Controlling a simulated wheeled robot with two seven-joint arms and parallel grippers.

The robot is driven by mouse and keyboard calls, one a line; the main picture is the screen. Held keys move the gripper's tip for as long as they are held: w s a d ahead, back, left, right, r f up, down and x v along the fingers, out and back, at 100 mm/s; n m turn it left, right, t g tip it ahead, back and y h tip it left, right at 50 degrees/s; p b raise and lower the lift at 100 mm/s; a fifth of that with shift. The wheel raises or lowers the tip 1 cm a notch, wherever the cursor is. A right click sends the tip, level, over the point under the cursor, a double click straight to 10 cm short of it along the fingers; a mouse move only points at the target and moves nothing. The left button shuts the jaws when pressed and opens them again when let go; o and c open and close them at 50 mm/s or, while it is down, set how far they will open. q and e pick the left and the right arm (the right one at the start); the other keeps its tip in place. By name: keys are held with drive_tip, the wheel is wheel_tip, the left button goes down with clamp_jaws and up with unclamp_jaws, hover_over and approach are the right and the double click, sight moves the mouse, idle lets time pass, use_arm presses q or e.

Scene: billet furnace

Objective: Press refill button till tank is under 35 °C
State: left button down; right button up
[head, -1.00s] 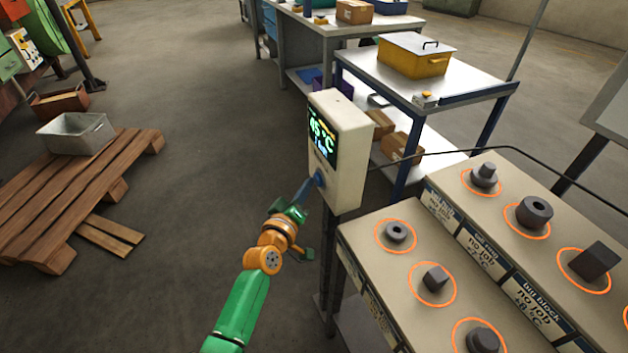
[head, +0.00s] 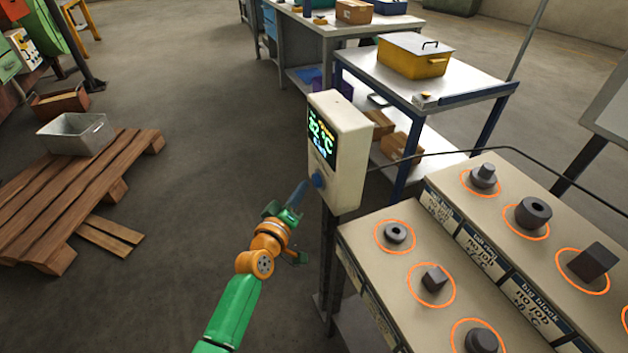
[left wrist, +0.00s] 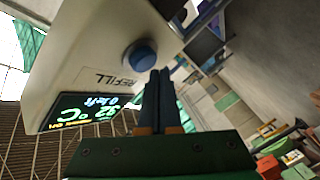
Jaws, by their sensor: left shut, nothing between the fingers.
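The cream control box (head: 347,150) stands on a post in the middle of the head view. Its display (head: 321,137) reads 32 °C; in the left wrist view the display (left wrist: 82,112) also reads 32 °C. The blue refill button (head: 317,181) is on the box's front below the display. My left gripper (head: 299,192) is shut and empty, just in front of and slightly below the button, with a small gap. The wrist view shows its closed fingers (left wrist: 159,82) near the button. My right gripper is not in view.
A stepped bench (head: 385,278) with dark metal parts in orange rings is at the right. A steel table (head: 460,87) with a yellow box (head: 414,56) stands behind. A wooden pallet (head: 100,190) with a grey bin (head: 76,134) lies left. The floor between is clear.

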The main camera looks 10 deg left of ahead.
use_arm(q)
drive_tip(key=shift+a, duration=0.1)
drive_tip(key=s+a, duration=0.1)
drive_tip(key=a, duration=0.1)
drive_tip(key=s+a, duration=0.2)
idle(0.5)
drive_tip(key=shift+f, duration=0.1)
idle(0.5)
drive_tip(key=s+f+m+g+p, duration=0.15)
drive_tip(key=s+f, duration=0.25)
drive_tip(key=f, duration=0.4)
drive_tip(key=s+f+m+g+y, duration=0.1)
drive_tip(key=s+f+g, duration=0.25)
drive_tip(key=f, duration=0.35)
drive_tip(key=s+f+m+g, duration=0.2)
drive_tip(key=s+f, duration=0.3)
drive_tip(key=f, duration=0.3)
drive_tip(key=s+a+f+m+g+y, duration=0.1)
drive_tip(key=s+f+m+g, duration=0.2)
drive_tip(key=s, duration=1.2)
drive_tip(key=s+a+f+m+g+y+p, duration=0.1)
drive_tip(key=s+f+m+g, duration=0.2)
drive_tip(key=s, duration=1.2)
wheel_tip(320, 180, down, 7)
drive_tip(key=g, duration=0.3)
drive_tip(key=shift+s+a+r+p, duration=0.2)
drive_tip(key=shift+s+a+p, duration=0.1)
drive_tip(key=shift+s, duration=0.1)
